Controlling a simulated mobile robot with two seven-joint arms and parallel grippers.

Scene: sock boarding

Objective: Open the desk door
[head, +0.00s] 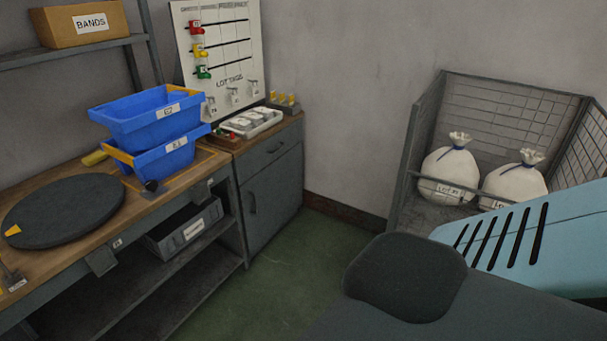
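The desk door (271,200) is the dark grey front of the cabinet under the right end of the workbench. It looks shut, flush with the cabinet. Its vertical handle (253,203) is near the left edge of the door. A drawer front (270,151) lies just above the door and also looks shut. Neither of my grippers shows in the head view, so I cannot see where they are relative to the handle.
Green floor (290,255) lies clear before the cabinet. A wire cage (412,165) with two white sacks stands right. The bench (165,207) holds blue bins (150,125), a dark round turntable (65,215) and a tray (250,123).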

